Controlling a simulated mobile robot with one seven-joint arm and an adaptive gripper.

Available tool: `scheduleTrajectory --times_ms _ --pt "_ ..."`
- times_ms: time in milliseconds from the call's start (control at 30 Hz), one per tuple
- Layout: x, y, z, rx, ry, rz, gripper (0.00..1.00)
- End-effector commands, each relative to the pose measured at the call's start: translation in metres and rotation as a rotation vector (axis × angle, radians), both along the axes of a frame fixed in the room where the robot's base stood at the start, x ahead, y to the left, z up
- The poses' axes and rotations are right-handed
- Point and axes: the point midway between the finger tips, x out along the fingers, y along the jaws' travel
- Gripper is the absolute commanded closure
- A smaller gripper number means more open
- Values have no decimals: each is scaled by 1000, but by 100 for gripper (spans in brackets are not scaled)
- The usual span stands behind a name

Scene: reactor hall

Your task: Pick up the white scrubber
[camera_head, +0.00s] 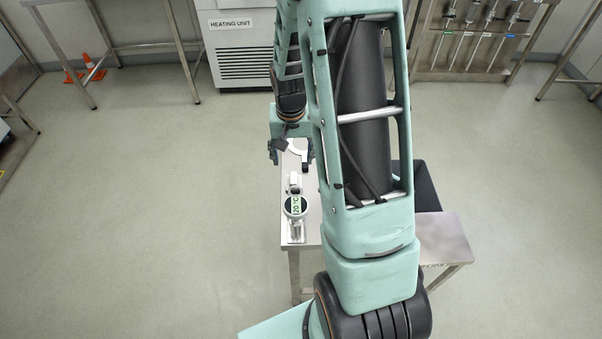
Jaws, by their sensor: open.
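A white object with a rounded head and a dark end (299,155) lies near the far end of a narrow metal table (313,228). It looks like the white scrubber, but it is small and partly hidden by my arm. My gripper (290,153) is open, with one dark finger at the left beyond the table's edge and the other at the right. The white object shows between and just below the fingers. I cannot tell whether they touch it or how high they are.
A round gauge reading 20 °C (295,206) stands nearer on the table, with a small white part behind it. A dark bin (428,187) and a lower metal table (446,240) are at the right. A heating unit (240,45) stands behind. Floor at left is clear.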

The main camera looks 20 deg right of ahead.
Motion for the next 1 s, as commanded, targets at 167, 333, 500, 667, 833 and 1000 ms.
scheduleTrajectory --times_ms 167,333,500,667,833,1000 --pt "1 1 -24 5 7 -2 44" --pt "4 -1 -46 5 6 -2 44" --pt "6 -1 -56 3 2 -2 44" --pt "5 -2 -67 4 5 -2 44" --pt "4 -3 -89 4 7 -1 44" --pt "8 -4 -105 4 4 -1 44"
